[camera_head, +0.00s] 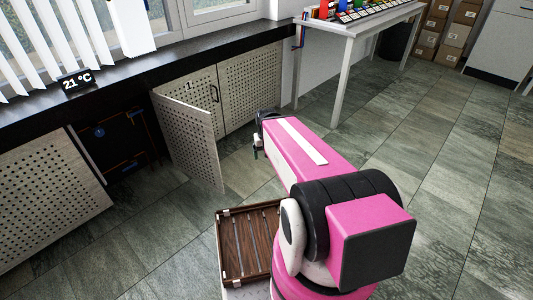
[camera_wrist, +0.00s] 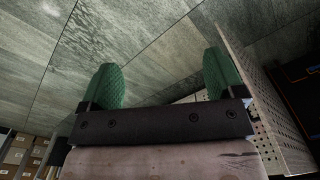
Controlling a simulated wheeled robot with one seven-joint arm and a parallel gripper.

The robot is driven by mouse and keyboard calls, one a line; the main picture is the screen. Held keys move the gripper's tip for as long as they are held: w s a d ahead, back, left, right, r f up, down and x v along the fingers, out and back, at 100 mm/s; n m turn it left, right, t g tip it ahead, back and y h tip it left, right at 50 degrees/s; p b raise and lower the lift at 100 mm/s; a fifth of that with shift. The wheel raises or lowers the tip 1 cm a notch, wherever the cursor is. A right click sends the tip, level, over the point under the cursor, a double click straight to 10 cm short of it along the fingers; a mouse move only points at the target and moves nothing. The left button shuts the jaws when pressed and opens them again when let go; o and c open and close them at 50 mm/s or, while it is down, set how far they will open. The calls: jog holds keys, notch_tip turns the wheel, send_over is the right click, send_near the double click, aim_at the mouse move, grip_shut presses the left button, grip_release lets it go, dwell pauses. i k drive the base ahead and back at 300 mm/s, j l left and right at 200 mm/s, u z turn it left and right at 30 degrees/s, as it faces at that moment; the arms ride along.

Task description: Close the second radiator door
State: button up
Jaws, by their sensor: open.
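A beige perforated radiator door (camera_head: 190,135) stands swung out from the cabinet front under the window sill. The dark opening (camera_head: 118,140) to its left shows blue and orange-edged parts inside. My gripper (camera_head: 258,145) is to the right of this door, low over the floor, and mostly hidden by my pink arm. In the wrist view my gripper (camera_wrist: 162,82) has its two green fingers wide apart with nothing between them. The perforated door (camera_wrist: 262,105) rises close beside the right finger there. I cannot tell whether they touch.
Another perforated panel (camera_head: 45,195) is at the left, and flush panels (camera_head: 250,85) are at the right. A black sill (camera_head: 150,68) runs above, with a 21 °C display (camera_head: 75,80). A white table (camera_head: 350,28) stands at the back. The tiled floor (camera_head: 450,170) at right is clear.

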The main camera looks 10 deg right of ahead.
aim_at(188, 132)
jog(key=u, duration=0.35)
jog(key=i+l+u, duration=0.1)
jog(key=l+u, duration=0.65)
jog(key=u, duration=0.25)
jog(key=l+u, duration=0.5)
jog(key=k+l, duration=0.1)
jog(key=l, duration=0.3)
jog(key=k+l+u, duration=0.1)
jog(key=l, duration=0.3)
jog(key=k+l, duration=0.1)
jog(key=l, duration=0.25)
jog(key=k+l+u, duration=0.15)
jog(key=l, duration=0.25)
jog(key=k+l, duration=0.1)
jog(key=l, duration=0.3)
jog(key=i+l+u, duration=0.25)
jog(key=i+l, duration=0.25)
jog(key=i+l+u, duration=0.3)
jog(key=i+l, duration=0.4)
